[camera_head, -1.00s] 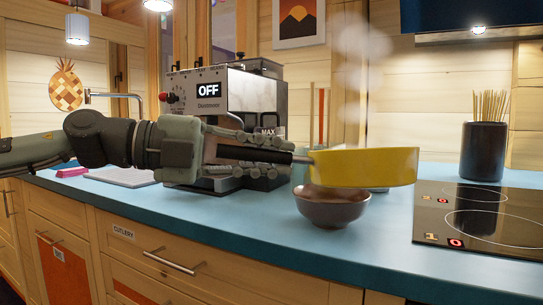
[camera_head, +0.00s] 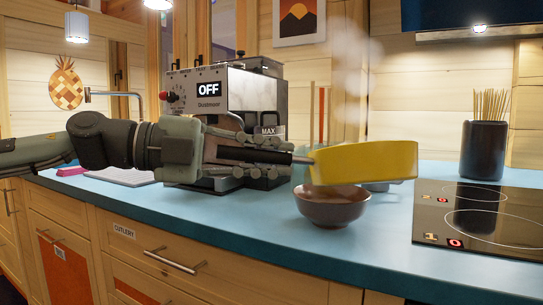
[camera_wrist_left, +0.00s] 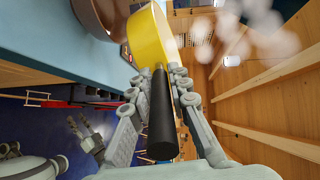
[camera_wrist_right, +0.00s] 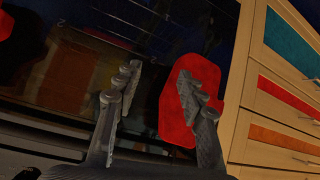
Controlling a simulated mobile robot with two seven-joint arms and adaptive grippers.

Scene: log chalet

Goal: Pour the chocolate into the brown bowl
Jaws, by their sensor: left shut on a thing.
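A yellow saucepan (camera_head: 365,163) with a black handle (camera_head: 255,155) is over the brown bowl (camera_head: 332,207), its left part above the opening and the rest reaching past it to the right. My left gripper (camera_head: 288,158) is shut on the handle. The pan is slightly tilted, its right end a little higher; its inside is hidden and no chocolate shows. In the left wrist view the handle (camera_wrist_left: 162,120) is between the fingers, with the pan (camera_wrist_left: 152,38) and bowl (camera_wrist_left: 102,15) beyond. My right gripper (camera_wrist_right: 158,82) is open and empty in the right wrist view.
The bowl stands on the blue counter (camera_head: 240,222), left of the hob (camera_head: 480,220). A coffee machine (camera_head: 240,105) is behind my left gripper. A dark pot of sticks (camera_head: 483,150) stands behind the hob. A red thing (camera_wrist_right: 185,110) lies beyond my right gripper's fingers.

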